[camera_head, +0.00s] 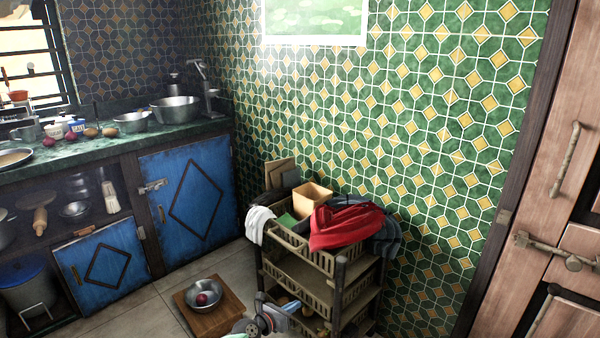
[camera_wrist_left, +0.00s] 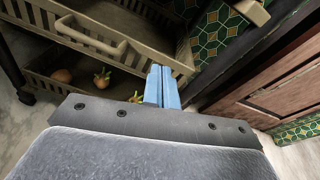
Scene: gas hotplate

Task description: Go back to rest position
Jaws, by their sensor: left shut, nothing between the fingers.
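My left gripper (camera_head: 287,308) shows at the bottom middle of the head view, in front of the shelf rack. Its blue fingers are shut together with nothing between them. In the left wrist view the closed blue fingers (camera_wrist_left: 162,84) point toward the rack's lower tiers, apart from the onions there as far as I can tell. My right gripper is in neither view.
A shelf rack (camera_head: 300,272) with a red cloth (camera_head: 345,226) on top stands close by. A wooden stool (camera_head: 221,317) holding a metal bowl (camera_head: 203,293) is to the left. Blue cabinets (camera_head: 187,197) line the left. A wooden door (camera_head: 545,200) is at right.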

